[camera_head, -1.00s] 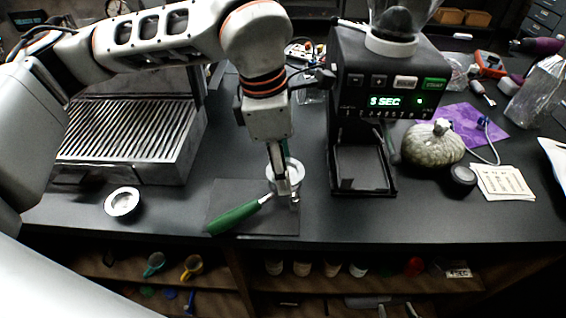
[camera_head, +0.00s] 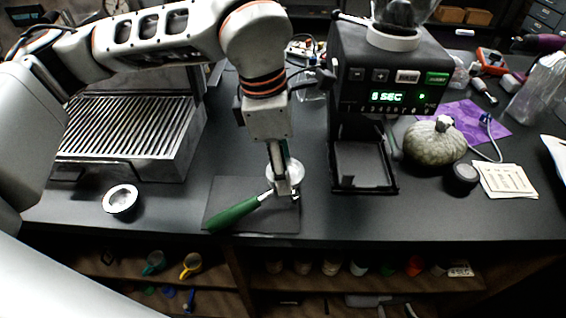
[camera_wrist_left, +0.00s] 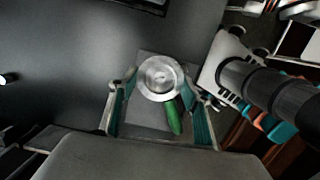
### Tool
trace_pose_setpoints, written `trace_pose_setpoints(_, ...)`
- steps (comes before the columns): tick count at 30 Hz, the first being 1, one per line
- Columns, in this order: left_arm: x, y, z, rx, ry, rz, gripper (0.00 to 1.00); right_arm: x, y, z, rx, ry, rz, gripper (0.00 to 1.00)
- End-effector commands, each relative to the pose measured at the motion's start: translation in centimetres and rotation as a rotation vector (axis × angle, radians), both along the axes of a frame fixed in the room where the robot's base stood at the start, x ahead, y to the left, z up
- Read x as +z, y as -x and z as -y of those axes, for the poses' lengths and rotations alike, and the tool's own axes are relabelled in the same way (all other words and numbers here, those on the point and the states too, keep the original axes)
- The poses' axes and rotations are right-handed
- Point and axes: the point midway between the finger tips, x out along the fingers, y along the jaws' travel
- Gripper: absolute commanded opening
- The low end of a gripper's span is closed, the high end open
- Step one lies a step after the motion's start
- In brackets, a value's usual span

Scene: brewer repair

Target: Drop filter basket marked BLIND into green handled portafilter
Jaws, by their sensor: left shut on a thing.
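The green-handled portafilter (camera_head: 234,214) lies on a dark mat, its handle pointing to the front left. Its handle also shows in the left wrist view (camera_wrist_left: 174,117). My left gripper (camera_head: 284,188) reaches down at the portafilter's head. In the left wrist view my left gripper (camera_wrist_left: 160,92) has its fingers on either side of a round silver filter basket (camera_wrist_left: 160,77), shut on it. I cannot tell whether this basket is above or inside the portafilter. Another basket (camera_head: 121,200) sits on the counter at left. No BLIND marking is readable. I cannot make out my right gripper's fingers.
The mat (camera_head: 222,189) lies on the dark counter. A grinder (camera_head: 389,85) with a display stands right of the mat, and a ribbed metal drip tray (camera_head: 128,130) at back left. The pumpkin-shaped object (camera_head: 434,143) is farther right. Bare counter separates mat and loose basket.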

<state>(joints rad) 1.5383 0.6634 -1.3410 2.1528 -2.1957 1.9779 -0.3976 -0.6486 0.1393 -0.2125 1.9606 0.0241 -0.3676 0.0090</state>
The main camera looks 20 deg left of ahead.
Motion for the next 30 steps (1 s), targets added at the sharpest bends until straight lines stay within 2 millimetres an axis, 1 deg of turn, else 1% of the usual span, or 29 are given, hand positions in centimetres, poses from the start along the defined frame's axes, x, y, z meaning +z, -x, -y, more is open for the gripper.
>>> trace_pose_setpoints(30,-0.95,0.0,-0.01,0.0,0.0,0.0,0.28,-0.93,0.2,0.0,0.0,0.0,-0.005,0.4)
